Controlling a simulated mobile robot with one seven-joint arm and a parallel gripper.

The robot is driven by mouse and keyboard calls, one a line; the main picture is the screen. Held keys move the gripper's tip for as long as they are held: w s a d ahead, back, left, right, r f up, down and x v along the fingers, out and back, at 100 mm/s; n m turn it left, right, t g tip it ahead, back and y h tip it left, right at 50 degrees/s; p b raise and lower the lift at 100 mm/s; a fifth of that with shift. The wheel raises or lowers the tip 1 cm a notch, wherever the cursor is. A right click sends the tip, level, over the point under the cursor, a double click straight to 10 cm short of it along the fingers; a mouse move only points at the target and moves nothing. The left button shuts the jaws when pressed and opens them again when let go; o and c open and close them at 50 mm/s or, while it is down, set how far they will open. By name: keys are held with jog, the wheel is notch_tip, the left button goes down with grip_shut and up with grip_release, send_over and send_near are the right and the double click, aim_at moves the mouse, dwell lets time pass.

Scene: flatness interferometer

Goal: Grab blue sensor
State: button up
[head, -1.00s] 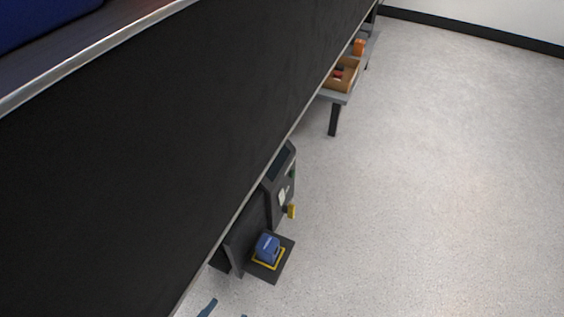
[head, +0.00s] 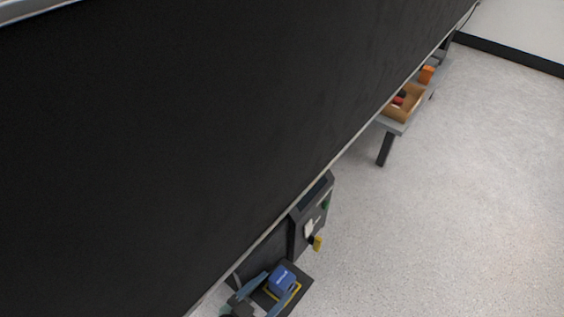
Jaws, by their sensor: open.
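The blue sensor (head: 283,279) is a small rounded block on a dark platform (head: 298,293) with a yellow square outline, at the bottom centre of the head view. My gripper (head: 268,289) shows at the bottom edge with two blue-grey fingers. The fingers are apart, and they reach toward the sensor, one on its left and one at its lower right. I cannot tell whether either finger touches it. Part of the yellow outline is hidden behind the fingers and the sensor.
A dark machine (head: 311,218) with a yellow knob (head: 317,243) stands just behind the platform. A large black surface (head: 170,130) fills the left. A grey bench (head: 392,124) holds a cardboard box (head: 405,103) and an orange object (head: 426,74). The floor at right is clear.

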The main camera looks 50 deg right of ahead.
aim_at(281, 278)
jog(key=b+x, duration=0.2)
jog(key=x, duration=0.2)
jog(key=shift+w+a+f, duration=0.1)
jog(key=shift+f, duration=0.1)
jog(key=shift+w+d+b, duration=0.1)
jog(key=shift+d+b, duration=0.2)
jog(key=shift+d, duration=0.25)
grip_shut()
